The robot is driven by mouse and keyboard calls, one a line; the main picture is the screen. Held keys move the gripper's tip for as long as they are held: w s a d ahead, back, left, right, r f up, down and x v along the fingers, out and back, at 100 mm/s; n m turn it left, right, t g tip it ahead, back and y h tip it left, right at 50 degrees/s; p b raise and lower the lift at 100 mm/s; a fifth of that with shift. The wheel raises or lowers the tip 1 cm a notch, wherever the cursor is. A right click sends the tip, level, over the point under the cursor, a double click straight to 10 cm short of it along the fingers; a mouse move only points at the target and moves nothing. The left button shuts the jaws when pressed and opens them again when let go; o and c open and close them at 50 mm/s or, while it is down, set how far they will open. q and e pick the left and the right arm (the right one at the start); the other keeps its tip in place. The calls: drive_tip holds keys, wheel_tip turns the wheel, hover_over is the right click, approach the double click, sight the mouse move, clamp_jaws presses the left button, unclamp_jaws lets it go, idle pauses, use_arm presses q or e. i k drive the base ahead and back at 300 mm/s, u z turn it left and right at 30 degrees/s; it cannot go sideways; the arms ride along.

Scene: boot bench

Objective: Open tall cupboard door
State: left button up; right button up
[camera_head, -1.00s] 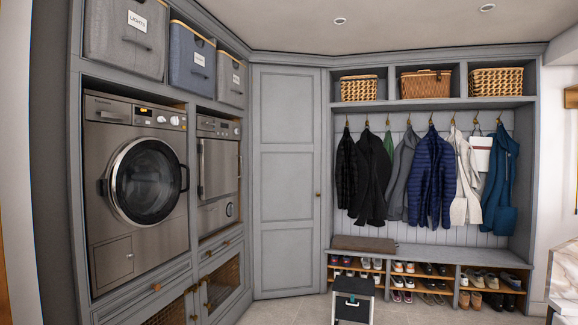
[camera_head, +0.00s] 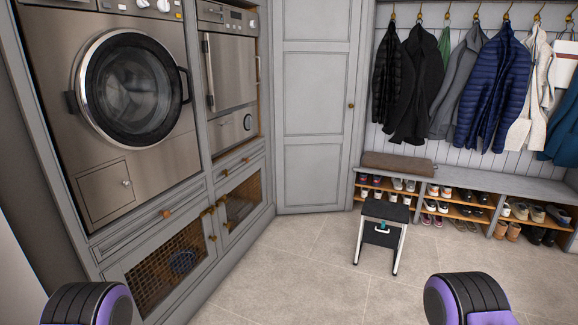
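The tall cupboard door (camera_head: 314,120) is a grey panelled door in the far corner, between the appliance wall and the coat bench. It looks shut. Its small round brass knob (camera_head: 350,104) is on the right side. The door's top is cut off by the frame. Purple and black parts of my own arms show at the bottom left and bottom right. No gripper fingers are in view.
A step stool (camera_head: 383,212) stands on the floor right of the door. The bench (camera_head: 480,181) has several shoes in its cubbies and coats above. A front-loading washer (camera_head: 133,90) and mesh-fronted cabinets (camera_head: 168,262) line the left. The tiled floor (camera_head: 290,255) between is clear.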

sight(315, 42)
drive_tip(key=u, duration=0.1)
drive_tip(key=i, duration=2.9)
drive_tip(key=z, duration=1)
drive_tip(key=i, duration=2.05)
drive_tip(key=z, duration=0.8)
